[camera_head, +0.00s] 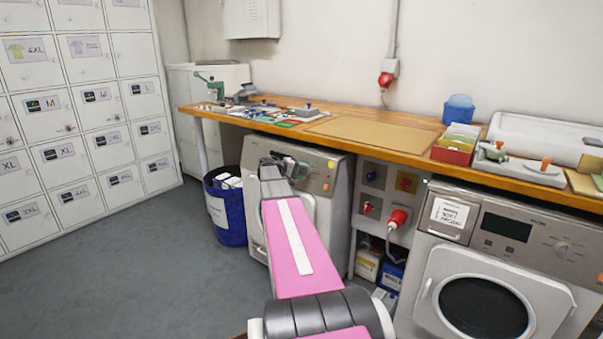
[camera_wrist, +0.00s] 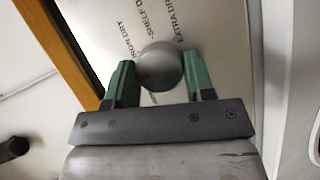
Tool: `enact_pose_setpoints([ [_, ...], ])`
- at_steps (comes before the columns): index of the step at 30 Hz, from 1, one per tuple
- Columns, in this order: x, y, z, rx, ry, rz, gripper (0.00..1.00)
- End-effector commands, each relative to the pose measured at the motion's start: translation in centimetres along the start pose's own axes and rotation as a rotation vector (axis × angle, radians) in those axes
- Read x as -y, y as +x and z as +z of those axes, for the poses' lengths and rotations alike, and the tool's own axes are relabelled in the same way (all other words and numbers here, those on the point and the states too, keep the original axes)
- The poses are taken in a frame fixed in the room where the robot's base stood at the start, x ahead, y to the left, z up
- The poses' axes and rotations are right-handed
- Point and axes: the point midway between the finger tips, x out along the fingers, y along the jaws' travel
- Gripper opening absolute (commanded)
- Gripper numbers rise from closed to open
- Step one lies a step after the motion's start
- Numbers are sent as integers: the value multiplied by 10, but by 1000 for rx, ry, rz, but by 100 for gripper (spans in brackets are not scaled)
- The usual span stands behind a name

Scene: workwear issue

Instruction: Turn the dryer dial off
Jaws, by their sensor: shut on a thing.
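The dryer (camera_head: 325,172) is the pale machine under the left part of the wooden bench, partly hidden behind my arm. Its round grey dial (camera_wrist: 163,70) shows in the wrist view on a pale panel printed with dryness words, such as "EXTRA DRY" and "IRON DRY". A small reddish mark is on the dial's lower left. My gripper (camera_wrist: 158,62) has its green fingers on either side of the dial and is shut on it. In the head view my gripper (camera_head: 290,168) is at the dryer's upper front and hides the dial.
A second machine (camera_head: 500,275) with a round dark door stands at the right. A blue bin (camera_head: 228,228) stands left of the dryer. The wooden bench (camera_head: 365,135) overhangs. Grey floor is clear at left.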

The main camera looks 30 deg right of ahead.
Motion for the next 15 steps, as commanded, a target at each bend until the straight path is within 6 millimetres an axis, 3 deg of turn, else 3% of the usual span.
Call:
enact_pose_setpoints([
  [11, 0, 0, 0, -1, 5, -1, 25],
  [12, 0, 0, 0, -1, 5, -1, 52],
  [14, 0, 0, 0, -1, 5, -1, 72],
  [15, 0, 0, 0, -1, 5, -1, 74],
])
